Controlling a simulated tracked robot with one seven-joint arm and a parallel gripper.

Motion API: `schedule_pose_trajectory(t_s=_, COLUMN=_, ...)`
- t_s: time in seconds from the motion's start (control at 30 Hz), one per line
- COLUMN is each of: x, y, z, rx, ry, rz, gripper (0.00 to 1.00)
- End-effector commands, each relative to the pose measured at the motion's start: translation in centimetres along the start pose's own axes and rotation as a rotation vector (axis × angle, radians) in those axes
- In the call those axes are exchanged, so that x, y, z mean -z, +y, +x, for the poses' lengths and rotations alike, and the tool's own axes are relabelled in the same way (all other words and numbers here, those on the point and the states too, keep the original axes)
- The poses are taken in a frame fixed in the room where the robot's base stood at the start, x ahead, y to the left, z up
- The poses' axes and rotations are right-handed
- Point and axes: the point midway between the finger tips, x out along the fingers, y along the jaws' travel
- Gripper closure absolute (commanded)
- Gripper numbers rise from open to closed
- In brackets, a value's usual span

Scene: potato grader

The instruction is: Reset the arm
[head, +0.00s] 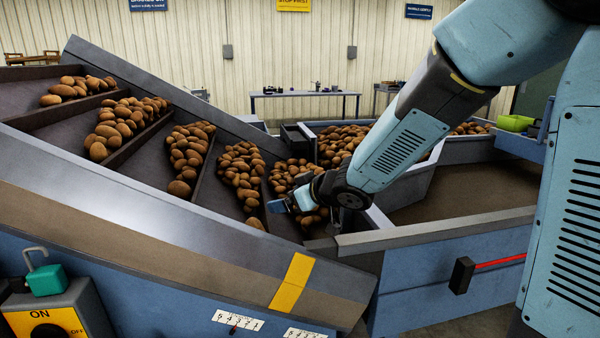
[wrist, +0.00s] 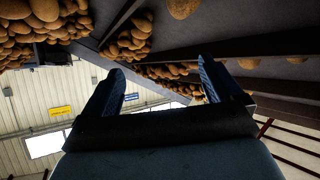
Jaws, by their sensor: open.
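My arm reaches in from the upper right in the head view. My gripper (head: 290,203) is over the lower end of the sloped conveyor (head: 150,213), close to the potatoes (head: 297,178) there. In the wrist view my gripper (wrist: 160,85) has its two blue fingers spread apart, with nothing held between them. The wrist picture is turned over, with potatoes (wrist: 128,42) and dark conveyor flights across its top. Whether the fingers touch any potato cannot be told.
A yellow switch box (head: 48,315) with a teal padlock (head: 47,280) stands at the lower left. A table (head: 305,94) stands by the back wall.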

Motion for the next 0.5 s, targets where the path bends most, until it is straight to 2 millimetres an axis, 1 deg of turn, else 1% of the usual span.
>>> schedule_pose_trajectory(t_s=0.03, x=0.2, y=1.4, z=-1.4, rx=-0.056, ry=-0.011, rz=0.009, gripper=0.07)
schedule_pose_trajectory(t_s=0.17, x=0.1, y=5.0, z=-5.3, rx=-0.209, ry=-0.065, rz=0.046, gripper=0.07)
schedule_pose_trajectory(t_s=0.2, x=-0.1, y=6.1, z=-6.8, rx=-0.258, ry=-0.087, rz=0.062, gripper=0.07)
schedule_pose_trajectory(t_s=0.27, x=-0.5, y=7.5, z=-9.1, rx=-0.328, ry=-0.119, rz=0.091, gripper=0.07)
schedule_pose_trajectory(t_s=0.3, x=-0.8, y=8.3, z=-10.7, rx=-0.371, ry=-0.143, rz=0.113, gripper=0.07)
schedule_pose_trajectory(t_s=0.37, x=-1.4, y=9.3, z=-13.1, rx=-0.43, ry=-0.18, rz=0.147, gripper=0.07)
schedule_pose_trajectory(t_s=0.4, x=-1.8, y=9.7, z=-14.7, rx=-0.465, ry=-0.205, rz=0.171, gripper=0.07)
schedule_pose_trajectory(t_s=0.47, x=-2.5, y=10.2, z=-17.0, rx=-0.512, ry=-0.243, rz=0.21, gripper=0.07)
schedule_pose_trajectory(t_s=0.5, x=-3.0, y=10.3, z=-18.6, rx=-0.539, ry=-0.269, rz=0.239, gripper=0.07)
